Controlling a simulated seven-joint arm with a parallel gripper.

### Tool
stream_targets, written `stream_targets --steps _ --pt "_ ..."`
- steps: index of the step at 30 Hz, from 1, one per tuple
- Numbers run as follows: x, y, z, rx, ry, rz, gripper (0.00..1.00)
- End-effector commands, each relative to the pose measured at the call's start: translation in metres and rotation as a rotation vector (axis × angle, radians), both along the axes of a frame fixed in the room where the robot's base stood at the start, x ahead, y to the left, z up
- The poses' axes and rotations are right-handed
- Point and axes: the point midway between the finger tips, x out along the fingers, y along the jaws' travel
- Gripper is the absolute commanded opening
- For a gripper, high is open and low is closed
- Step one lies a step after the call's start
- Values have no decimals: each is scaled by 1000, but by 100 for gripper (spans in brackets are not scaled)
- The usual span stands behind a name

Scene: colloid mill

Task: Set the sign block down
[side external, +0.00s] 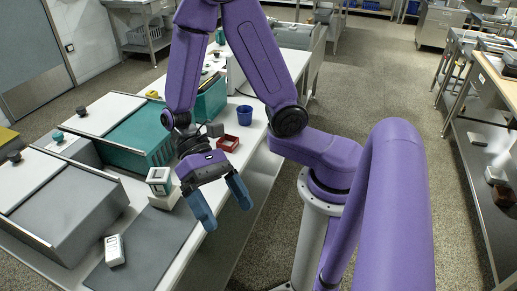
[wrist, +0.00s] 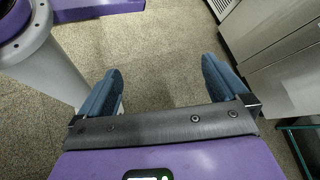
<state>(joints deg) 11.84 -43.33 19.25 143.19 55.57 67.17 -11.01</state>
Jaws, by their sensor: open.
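My gripper (side external: 226,212) is open, its two blue fingers spread and pointing down near the front edge of the table. In the wrist view my gripper (wrist: 160,70) has only floor between its fingers. A white block with teal and grey parts (side external: 159,181) stands on the table, left of and behind the fingers; it may be the sign block. A white piece with a small grey panel (side external: 114,250) lies on the dark mat farther left. I cannot tell for certain which is the sign block. Neither touches the fingers.
The grey mat (side external: 150,245) is mostly bare. Grey and teal cabinets (side external: 60,205) with knobs line the table's left side. A red tray (side external: 228,143) and a blue cup (side external: 245,115) stand behind my gripper. Open floor lies right of the table.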

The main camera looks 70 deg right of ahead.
Motion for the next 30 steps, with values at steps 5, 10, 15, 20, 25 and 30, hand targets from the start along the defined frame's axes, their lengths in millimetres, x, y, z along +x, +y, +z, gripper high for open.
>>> stream_targets --steps 5,10,15,20,25,30 --pt "-20 -41 3 -22 -197 268 100" --pt "-28 -76 5 -32 -400 498 100" --pt "-27 -104 10 -26 -622 708 100" --pt "-24 -120 20 -1 -838 876 100" --pt "-20 -126 32 27 -1013 993 100" --pt "-19 -127 38 42 -1091 1041 100"
